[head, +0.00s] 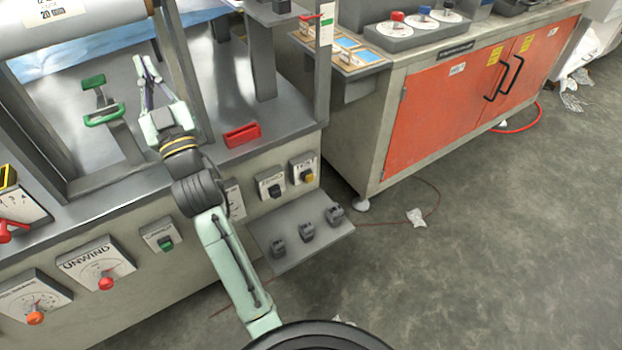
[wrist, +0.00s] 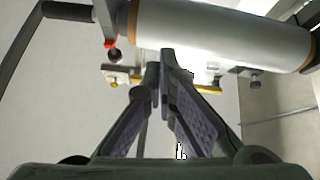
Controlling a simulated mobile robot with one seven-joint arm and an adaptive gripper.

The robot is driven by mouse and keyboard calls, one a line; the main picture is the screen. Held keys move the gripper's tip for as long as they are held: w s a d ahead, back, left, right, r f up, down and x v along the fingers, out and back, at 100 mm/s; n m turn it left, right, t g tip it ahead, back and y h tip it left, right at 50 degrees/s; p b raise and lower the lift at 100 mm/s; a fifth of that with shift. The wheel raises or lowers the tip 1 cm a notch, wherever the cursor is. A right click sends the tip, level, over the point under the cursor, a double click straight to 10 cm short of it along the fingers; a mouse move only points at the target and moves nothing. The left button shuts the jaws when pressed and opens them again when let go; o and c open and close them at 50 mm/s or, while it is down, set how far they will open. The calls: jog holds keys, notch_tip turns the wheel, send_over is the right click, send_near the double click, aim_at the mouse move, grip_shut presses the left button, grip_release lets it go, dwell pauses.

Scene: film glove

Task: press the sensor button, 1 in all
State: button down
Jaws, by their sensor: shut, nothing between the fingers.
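My gripper (head: 146,72) is raised over the machine's grey deck, in front of its upright frame. Its fingers are shut and hold nothing; they also show shut in the wrist view (wrist: 162,75). Several small control boxes sit on the machine's front panel below: one with a green button (head: 166,243), one with a dark knob (head: 273,189) and one with a yellow button (head: 306,176). Their labels are too small to read, so I cannot tell which is the sensor button. My gripper is apart from all of them. My arm hides part of the panel.
A white roll (head: 75,20) spans the top left; the wrist view shows a roll close above the fingers (wrist: 215,35). Grey pedals (head: 307,232) sit on a low shelf. An orange cabinet (head: 450,105) stands right; floor there is mostly clear.

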jog(key=w+d+f+m+h, duration=0.1)
jog(key=w+d+f+h, duration=0.25)
jog(key=f, duration=0.35)
jog(key=w+d+f+m+h, duration=0.1)
jog(key=w+d+f+h, duration=0.1)
jog(key=w+d+f, duration=0.4)
jog(key=m+g+h+p, duration=0.2)
jog(key=g+h, duration=0.2)
jog(key=h, duration=0.4)
send_near(310, 178)
notch_tip(310, 178, up, 7)
jog(key=w, duration=0.3)
jog(key=s+d+f+g+h, duration=0.2)
jog(key=s+d+f, duration=0.2)
jog(key=d+f, duration=0.3)
notch_tip(310, 178, down, 3)
jog(key=shift+d+r, duration=0.15)
jog(key=shift+r, duration=0.1)
jog(key=w+a+b, duration=0.4)
jog(key=w+a, duration=0.1)
jog(key=w, duration=0.2)
jog(key=shift+a, duration=0.1)
